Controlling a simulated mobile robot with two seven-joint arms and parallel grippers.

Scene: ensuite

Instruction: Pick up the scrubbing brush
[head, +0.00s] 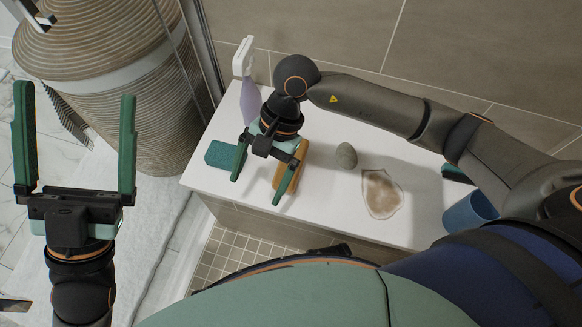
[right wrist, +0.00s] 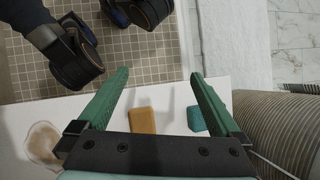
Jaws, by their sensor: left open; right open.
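The scrubbing brush, seemingly the tan wooden block (head: 297,160), lies on the white bench (head: 325,205), partly hidden by my right gripper in the head view. It also shows in the right wrist view (right wrist: 142,120), between the fingers' lines. My right gripper (head: 257,190) is open and empty above the bench's front edge, its fingers pointing toward the front and one finger crossing over the block. It shows open in the right wrist view too (right wrist: 160,75). My left gripper (head: 76,92) is open and empty, away from the bench at the far left.
A teal sponge-like block (head: 221,154) lies left of the tan block. A spray bottle (head: 250,100) stands behind. A grey stone (head: 346,156), a flat stone-like slab (head: 382,194) and a blue cup (head: 465,214) are to the right. A ribbed basket (head: 120,80) stands left.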

